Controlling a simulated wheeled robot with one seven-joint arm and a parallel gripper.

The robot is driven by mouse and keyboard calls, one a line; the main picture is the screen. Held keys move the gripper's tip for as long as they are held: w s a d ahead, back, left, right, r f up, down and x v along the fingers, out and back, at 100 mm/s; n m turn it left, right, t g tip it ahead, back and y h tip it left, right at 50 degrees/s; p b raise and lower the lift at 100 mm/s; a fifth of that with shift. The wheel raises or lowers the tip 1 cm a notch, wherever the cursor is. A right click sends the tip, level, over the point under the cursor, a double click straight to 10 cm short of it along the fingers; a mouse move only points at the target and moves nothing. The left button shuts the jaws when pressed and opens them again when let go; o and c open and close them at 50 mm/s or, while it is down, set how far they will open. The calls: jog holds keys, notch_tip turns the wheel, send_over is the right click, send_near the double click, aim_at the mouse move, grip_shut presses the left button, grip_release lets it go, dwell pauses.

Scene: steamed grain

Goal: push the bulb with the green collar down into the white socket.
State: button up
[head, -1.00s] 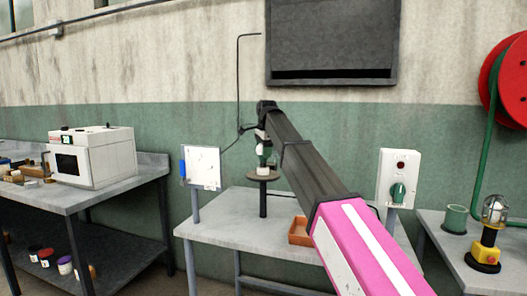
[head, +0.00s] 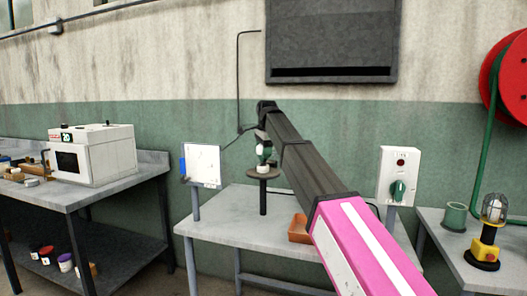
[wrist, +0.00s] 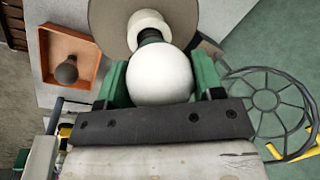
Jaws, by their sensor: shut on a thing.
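The bulb (wrist: 160,75) is a round white globe in the wrist view, with a dark neck on its far side. My gripper (wrist: 160,68) is shut on the globe, one green finger on each side. The white socket (wrist: 149,23) is right beyond the neck, on a round grey-brown disc (wrist: 104,22). In the head view the bulb (head: 264,149) is upright above the socket (head: 262,169), at my gripper (head: 266,156). The collar is mostly hidden, its green hard to tell from the fingers. I cannot tell whether the neck touches the socket or is inside it.
An orange-brown tray (wrist: 46,62) on the table holds a dark bulb (wrist: 67,70). A wire-spoked round frame (wrist: 266,100) shows right in the wrist view.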

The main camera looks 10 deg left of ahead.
jog(key=shift+f, duration=0.55)
jog(key=o, duration=1)
jog(key=r, duration=0.3)
jog(key=s+d+r, duration=0.1)
jog(key=r, duration=0.6)
jog(key=shift+s+d+r, duration=0.15)
jog(key=shift+s+r, duration=0.15)
jog(key=shift+s, duration=0.05)
jog(key=shift+r, duration=2.45)
